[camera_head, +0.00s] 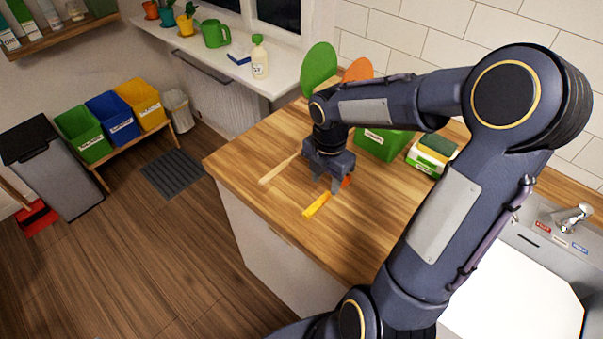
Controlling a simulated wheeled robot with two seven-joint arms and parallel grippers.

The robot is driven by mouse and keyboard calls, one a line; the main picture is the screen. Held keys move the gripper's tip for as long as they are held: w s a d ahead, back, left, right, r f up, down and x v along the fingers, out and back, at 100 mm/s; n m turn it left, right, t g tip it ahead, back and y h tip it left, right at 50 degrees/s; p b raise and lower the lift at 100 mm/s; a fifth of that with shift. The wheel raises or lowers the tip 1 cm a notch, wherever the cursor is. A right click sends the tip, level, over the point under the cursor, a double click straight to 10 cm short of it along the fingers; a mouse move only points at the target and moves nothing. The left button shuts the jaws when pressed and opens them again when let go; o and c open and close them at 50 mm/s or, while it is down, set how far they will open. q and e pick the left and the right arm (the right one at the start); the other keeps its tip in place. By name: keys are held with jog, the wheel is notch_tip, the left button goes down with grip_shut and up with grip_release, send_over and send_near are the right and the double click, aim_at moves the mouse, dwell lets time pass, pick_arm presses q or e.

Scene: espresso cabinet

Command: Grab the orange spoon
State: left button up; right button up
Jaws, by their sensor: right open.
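My right gripper (328,183) points down over the wooden counter, with its jaws open. A yellow-orange utensil handle (316,205) lies on the counter just in front of the fingers. A redder orange piece (347,181) shows just right of the fingers. The gripper covers the space between them, so I cannot tell whether they are one spoon or two things. A pale wooden utensil (278,169) lies to the left of the gripper, partly hidden behind it. My left gripper is not in view.
A green box (382,146) and a sponge stack (433,154) stand behind the gripper. Green (319,68) and orange (358,70) round boards stand at the wall. The sink (548,238) is at right. The counter's front left is clear.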

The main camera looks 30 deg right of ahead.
aim_at(321, 200)
jog(key=shift+w+f, duration=0.25)
notch_tip(321, 200, down, 3)
jog(key=shift+s+r, duration=0.1)
jog(key=shift+r, duration=0.1)
jog(key=shift+w+f+p, duration=0.15)
jog(key=shift+f+p, duration=0.05)
jog(key=shift+f, duration=1)
jog(key=shift+w+f+p, duration=0.1)
jog(key=shift+f+p, duration=0.1)
jog(key=shift+f, duration=0.95)
grip_shut()
